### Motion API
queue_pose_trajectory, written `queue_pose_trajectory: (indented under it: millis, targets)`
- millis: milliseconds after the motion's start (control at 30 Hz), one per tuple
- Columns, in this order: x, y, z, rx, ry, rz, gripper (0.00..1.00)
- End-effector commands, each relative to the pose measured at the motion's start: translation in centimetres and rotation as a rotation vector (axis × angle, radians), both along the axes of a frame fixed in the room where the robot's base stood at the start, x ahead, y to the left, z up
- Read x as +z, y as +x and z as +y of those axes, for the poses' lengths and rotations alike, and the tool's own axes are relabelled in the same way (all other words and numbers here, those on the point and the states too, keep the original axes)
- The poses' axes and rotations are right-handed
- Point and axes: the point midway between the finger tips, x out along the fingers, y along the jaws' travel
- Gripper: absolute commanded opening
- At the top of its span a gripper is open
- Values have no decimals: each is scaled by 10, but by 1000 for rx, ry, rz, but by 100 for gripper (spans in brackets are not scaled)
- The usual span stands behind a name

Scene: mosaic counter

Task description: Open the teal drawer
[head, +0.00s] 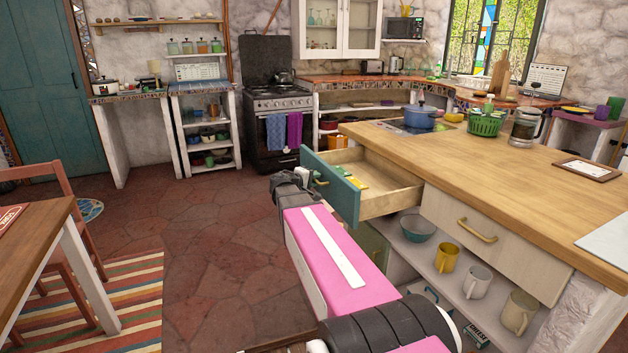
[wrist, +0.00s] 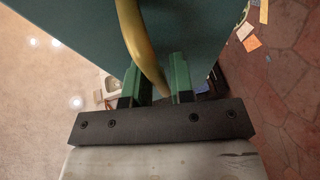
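The teal drawer (head: 343,196) stands pulled well out of the left end of the wooden-topped counter, its pale wooden inside showing. Its teal front (wrist: 195,30) fills the top of the wrist view. The curved brass handle (wrist: 135,30) runs down between the two green fingers of my gripper (wrist: 160,82). The fingers look closed around the handle, with little gap on either side. In the head view my gripper (head: 306,178) is at the drawer front, and my arm partly hides the drawer's lower part. A small yellow and green item lies inside the drawer.
A second drawer (head: 482,228), pale with a brass handle, is shut at right. Below it, a shelf holds a teal bowl (head: 417,228) and several mugs. Red stone floor (head: 215,240) lies clear left of the drawer. A table and chair (head: 60,212) stand at far left.

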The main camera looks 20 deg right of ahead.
Motion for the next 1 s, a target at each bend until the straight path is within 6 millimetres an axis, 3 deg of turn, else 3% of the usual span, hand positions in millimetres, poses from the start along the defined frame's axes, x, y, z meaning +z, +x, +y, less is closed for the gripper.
queue_pose_trajectory:
  millis: [233,700,1000]
  targets:
    - [2,-5,9,2,0,0,22]
    - [17,-41,78,2,0,0,22]
    - [21,-49,94,0,0,0,22]
